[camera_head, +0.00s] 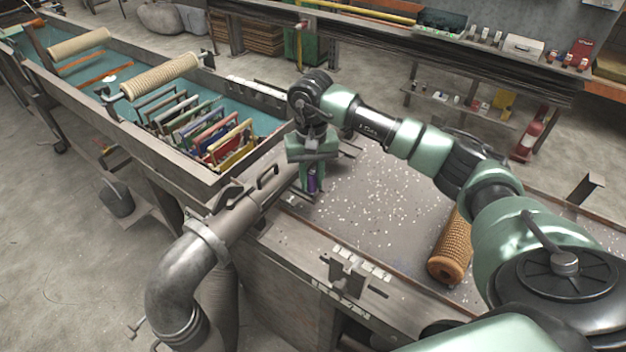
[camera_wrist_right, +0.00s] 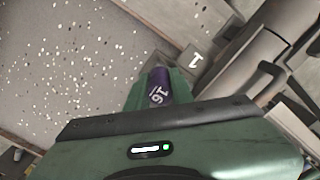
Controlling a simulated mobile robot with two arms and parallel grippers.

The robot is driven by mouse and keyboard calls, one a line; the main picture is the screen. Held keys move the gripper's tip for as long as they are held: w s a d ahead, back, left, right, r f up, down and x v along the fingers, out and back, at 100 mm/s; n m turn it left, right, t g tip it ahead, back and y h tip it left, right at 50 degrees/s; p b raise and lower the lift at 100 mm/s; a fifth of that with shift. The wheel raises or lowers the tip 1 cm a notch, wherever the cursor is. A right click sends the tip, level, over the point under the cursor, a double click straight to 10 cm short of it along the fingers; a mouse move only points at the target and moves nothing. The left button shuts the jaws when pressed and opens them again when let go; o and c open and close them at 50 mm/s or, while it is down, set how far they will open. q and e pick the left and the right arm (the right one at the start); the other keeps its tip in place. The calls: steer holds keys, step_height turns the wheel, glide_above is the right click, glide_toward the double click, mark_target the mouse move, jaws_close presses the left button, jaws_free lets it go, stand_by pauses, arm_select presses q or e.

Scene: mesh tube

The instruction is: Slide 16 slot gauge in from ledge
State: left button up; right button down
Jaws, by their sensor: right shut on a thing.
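My right gripper (camera_head: 311,186) is at the left edge of the speckled table, close to the grey metal duct. It is shut on a purple gauge (camera_head: 312,181) that stands between its fingers. In the right wrist view the purple gauge (camera_wrist_right: 159,87) shows a white "16" on its end, with green fingers around it. Most of the gauge is hidden by the gripper. Whether its lower end touches a ledge or a slot, I cannot tell. My left gripper is not in view.
A grey duct (camera_head: 237,217) with handles runs beside the gripper. A trough (camera_head: 192,179) with several coloured frames lies left. A mesh roll (camera_head: 452,250) lies on the speckled table (camera_head: 372,215) at right; the table's middle is clear. A "1" tag (camera_wrist_right: 195,58) shows nearby.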

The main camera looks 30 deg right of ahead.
steer(key=shift+w+a+b, duration=0.25)
steer(key=shift+w+b, duration=0.15)
steer(key=shift+w, duration=0.25)
stand_by(0.3)
steer(key=c, duration=1.1)
jaws_free()
steer(key=shift+c, duration=0.2)
